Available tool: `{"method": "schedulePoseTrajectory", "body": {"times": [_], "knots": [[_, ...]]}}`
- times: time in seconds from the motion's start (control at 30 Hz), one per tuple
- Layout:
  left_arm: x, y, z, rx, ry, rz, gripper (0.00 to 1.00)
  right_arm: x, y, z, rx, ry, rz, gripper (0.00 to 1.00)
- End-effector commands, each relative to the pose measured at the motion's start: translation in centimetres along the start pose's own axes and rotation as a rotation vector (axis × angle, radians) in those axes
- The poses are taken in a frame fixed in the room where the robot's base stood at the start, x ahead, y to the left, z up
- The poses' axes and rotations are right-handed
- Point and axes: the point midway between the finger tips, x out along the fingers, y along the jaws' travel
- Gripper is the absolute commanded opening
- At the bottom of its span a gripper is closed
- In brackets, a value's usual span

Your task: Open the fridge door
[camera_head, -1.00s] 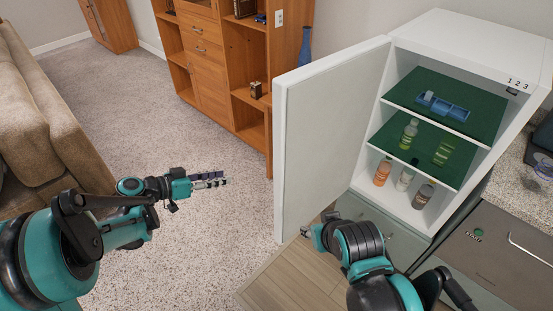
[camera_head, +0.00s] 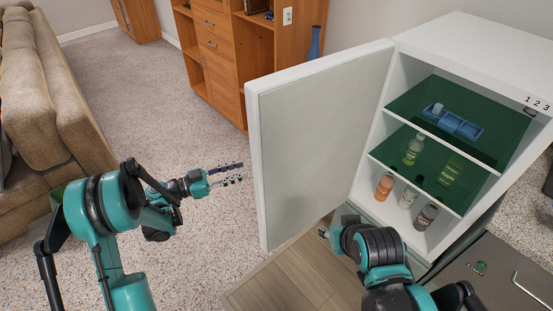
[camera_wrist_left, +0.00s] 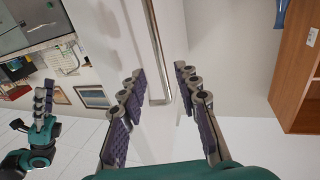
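The white fridge (camera_head: 480,55) stands at the right in the head view. Its door (camera_head: 320,145) is swung wide open to the left, its inner face towards me. My left gripper (camera_head: 241,173) is open just left of the door's free edge, on the outer side. In the left wrist view its fingers (camera_wrist_left: 160,78) are apart. The silver door handle (camera_wrist_left: 156,40) runs between and beyond them, with no clear contact. My right gripper (camera_head: 325,232) is low in front of the fridge, partly hidden by its wrist; I cannot tell its finger state.
Fridge shelves hold a blue tray (camera_head: 453,123) and several bottles (camera_head: 414,150). A wooden cabinet (camera_head: 215,60) stands behind the door and a sofa (camera_head: 45,120) at the left. Carpet between them is clear. A counter (camera_head: 485,275) is at the lower right.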

Motion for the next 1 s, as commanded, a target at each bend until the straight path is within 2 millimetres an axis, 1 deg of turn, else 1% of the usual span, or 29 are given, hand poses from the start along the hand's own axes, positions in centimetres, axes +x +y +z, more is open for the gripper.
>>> {"method": "schedulePoseTrajectory", "body": {"times": [0.07, 0.17, 0.4, 0.5, 0.6, 0.7, 0.93, 0.97, 1.0], "knots": [[0.2, 0.0, 0.1, 0.002, 0.002, 0.001, 0.32, 0.1, 0.0, 0.1, 0.000, 0.000, 0.000, 0.40], [1.1, 0.0, 0.1, 0.003, 0.003, 0.002, 0.32, 0.3, 0.0, 0.2, 0.000, 0.000, 0.000, 0.40], [5.1, 0.1, 0.2, 0.002, 0.002, 0.004, 0.32, 1.2, 0.0, 0.9, 0.000, 0.000, 0.000, 0.40], [6.4, 0.1, 0.2, 0.002, 0.002, 0.002, 0.32, 1.5, 0.0, 1.1, 0.000, 0.000, 0.000, 0.40], [7.4, 0.1, 0.1, 0.001, 0.002, 0.002, 0.32, 1.6, 0.0, 1.2, 0.000, 0.000, 0.000, 0.40], [7.8, 0.0, 0.1, 0.001, 0.002, 0.000, 0.32, 1.6, 0.0, 1.2, 0.000, 0.000, 0.000, 0.40], [7.8, 0.0, 0.0, 0.001, 0.002, 0.000, 0.32, 1.6, 0.0, 1.2, 0.000, 0.000, 0.000, 0.40], [7.8, 0.0, 0.0, 0.001, 0.002, 0.000, 0.27, 1.6, 0.0, 1.2, 0.000, 0.000, 0.000, 0.40], [7.8, 0.0, 0.0, 0.001, 0.002, 0.000, 0.16, 1.6, 0.0, 1.2, 0.000, 0.000, 0.000, 0.40]]}}
